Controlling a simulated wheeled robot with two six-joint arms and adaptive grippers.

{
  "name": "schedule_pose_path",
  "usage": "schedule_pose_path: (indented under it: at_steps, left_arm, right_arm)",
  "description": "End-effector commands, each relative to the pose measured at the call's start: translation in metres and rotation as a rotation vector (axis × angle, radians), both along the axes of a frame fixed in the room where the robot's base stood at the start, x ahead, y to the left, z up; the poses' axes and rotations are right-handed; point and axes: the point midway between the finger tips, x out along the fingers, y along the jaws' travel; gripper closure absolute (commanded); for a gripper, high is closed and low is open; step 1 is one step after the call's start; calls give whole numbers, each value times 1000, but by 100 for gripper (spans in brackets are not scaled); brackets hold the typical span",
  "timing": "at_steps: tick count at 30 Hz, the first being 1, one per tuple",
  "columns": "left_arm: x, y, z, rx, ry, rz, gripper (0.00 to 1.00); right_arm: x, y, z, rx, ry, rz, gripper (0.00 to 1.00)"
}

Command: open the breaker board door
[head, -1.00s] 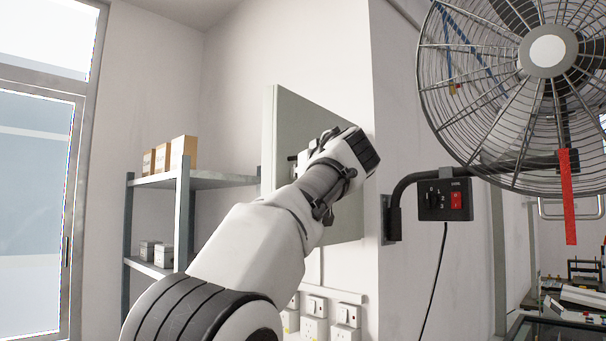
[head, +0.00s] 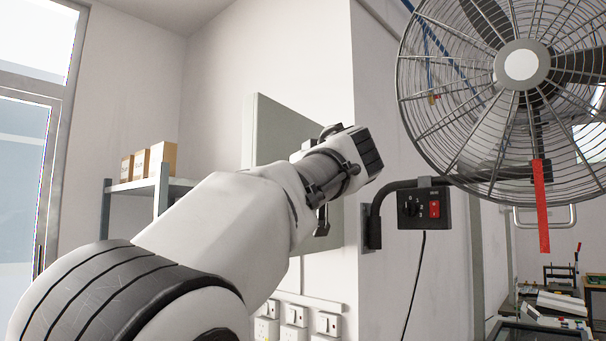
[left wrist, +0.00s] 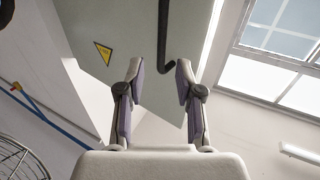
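The breaker board (head: 275,130) is a grey-green box on the white wall, partly hidden behind my left arm in the head view. Its door looks closed there, though much of its front is covered. My left gripper (left wrist: 159,68) is open in front of the door. The handle shows between and beyond its fingertips, and I cannot tell whether they touch it. My right gripper is not in view.
A caged wall fan (head: 510,100) and its switch box (head: 424,208) stand out close to the right of my left wrist. White sockets (head: 295,316) are below the board. A shelf (head: 150,187) with boxes is at left.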

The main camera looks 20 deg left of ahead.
Motion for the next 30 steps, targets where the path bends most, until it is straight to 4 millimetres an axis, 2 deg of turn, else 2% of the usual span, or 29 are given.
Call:
schedule_pose_path:
  at_steps: [1,4,9,25,28,29,30]
  left_arm:
    - [-11,-11,1,4,-1,0,65]
    - [-27,-28,1,4,-2,0,65]
    - [-42,-43,0,1,-1,-1,65]
    - [-43,-45,-1,1,1,-1,65]
    - [-29,-44,-21,0,31,0,65]
    - [-21,-43,-32,-3,49,0,65]
    - [-7,-40,-52,-8,80,2,65]
  right_arm:
    - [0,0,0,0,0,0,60]
    - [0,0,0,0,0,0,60]
    - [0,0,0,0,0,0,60]
    - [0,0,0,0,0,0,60]
    - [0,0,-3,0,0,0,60]
    - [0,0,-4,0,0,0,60]
    - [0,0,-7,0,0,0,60]
